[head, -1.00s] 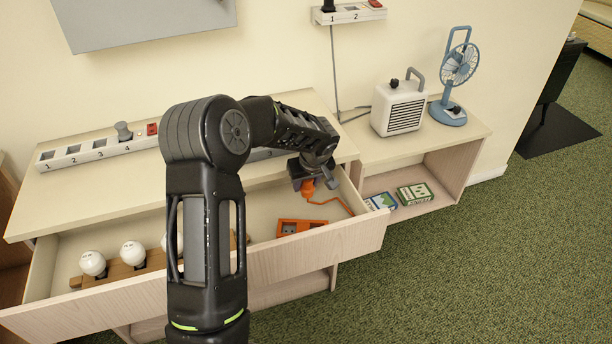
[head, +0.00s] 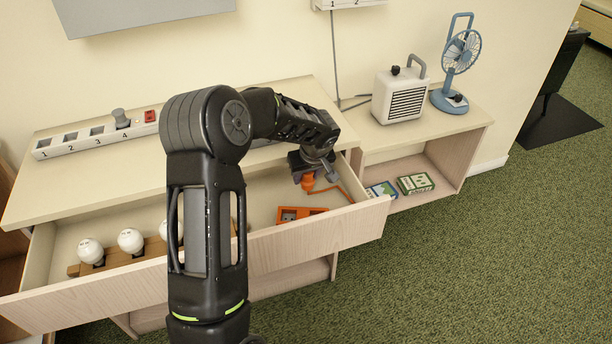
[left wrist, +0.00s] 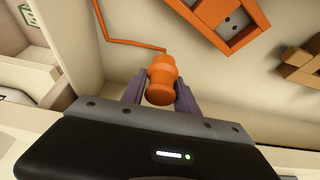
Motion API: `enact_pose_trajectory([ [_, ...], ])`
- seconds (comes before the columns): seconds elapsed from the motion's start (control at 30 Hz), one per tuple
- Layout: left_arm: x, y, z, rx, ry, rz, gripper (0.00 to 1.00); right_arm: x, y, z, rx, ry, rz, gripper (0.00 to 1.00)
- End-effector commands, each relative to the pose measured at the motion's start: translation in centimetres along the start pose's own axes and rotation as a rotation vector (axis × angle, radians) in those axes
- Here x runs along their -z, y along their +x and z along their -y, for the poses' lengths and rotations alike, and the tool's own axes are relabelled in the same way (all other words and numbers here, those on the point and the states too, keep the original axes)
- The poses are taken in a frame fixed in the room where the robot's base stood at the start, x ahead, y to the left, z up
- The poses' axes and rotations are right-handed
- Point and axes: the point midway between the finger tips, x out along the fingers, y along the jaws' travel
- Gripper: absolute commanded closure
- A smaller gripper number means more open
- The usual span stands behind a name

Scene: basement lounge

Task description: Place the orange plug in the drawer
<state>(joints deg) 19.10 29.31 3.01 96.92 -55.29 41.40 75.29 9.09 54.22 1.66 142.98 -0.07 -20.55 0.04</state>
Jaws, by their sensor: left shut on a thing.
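The orange plug (head: 308,182) is between the fingers of my left gripper (head: 306,172), which is shut on it. It also shows in the left wrist view (left wrist: 162,80), with a purple-grey finger on each side. An orange cord (left wrist: 130,42) runs from it. The plug is over the right end of the open drawer (head: 320,238); I cannot tell if it touches the drawer's floor. An orange socket block (head: 300,213) lies in the drawer just in front of the plug. My right gripper is not in view.
A wooden holder with white bulbs (head: 130,240) lies in the drawer's left part, partly hidden by my arm. A power strip (head: 85,140) lies on the cabinet top. A heater (head: 400,96) and a blue fan (head: 456,75) stand on the lower cabinet at right.

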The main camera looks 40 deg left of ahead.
Motion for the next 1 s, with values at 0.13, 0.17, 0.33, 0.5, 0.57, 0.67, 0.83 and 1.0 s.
enact_pose_trajectory([
  [0.13, 0.0, -0.1, 0.0, 0.0, 0.0, 0.0, 0.59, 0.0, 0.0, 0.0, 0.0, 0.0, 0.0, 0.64],
  [0.17, 0.0, -0.1, 0.0, 0.0, -0.001, 0.0, 0.57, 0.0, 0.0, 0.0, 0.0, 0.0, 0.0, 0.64],
  [0.33, 0.0, -0.1, 0.0, 0.0, -0.001, 0.0, 0.43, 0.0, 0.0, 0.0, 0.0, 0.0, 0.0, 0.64],
  [0.5, 0.0, -0.1, 0.0, 0.0, -0.001, 0.0, 0.42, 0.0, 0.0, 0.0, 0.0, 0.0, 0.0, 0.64],
  [0.57, 0.0, -0.1, 0.0, 0.0, -0.001, 0.0, 0.42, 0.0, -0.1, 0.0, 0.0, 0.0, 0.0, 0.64],
  [0.67, 0.1, -0.2, 0.0, 0.0, -0.001, 0.0, 0.42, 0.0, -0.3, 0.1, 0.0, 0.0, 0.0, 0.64],
  [0.83, 0.5, -1.2, 0.0, 0.0, -0.002, 0.0, 0.42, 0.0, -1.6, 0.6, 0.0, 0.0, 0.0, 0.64],
  [1.0, 0.6, -3.2, -0.1, -0.003, -0.001, -0.005, 0.42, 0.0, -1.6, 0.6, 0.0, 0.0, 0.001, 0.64],
])
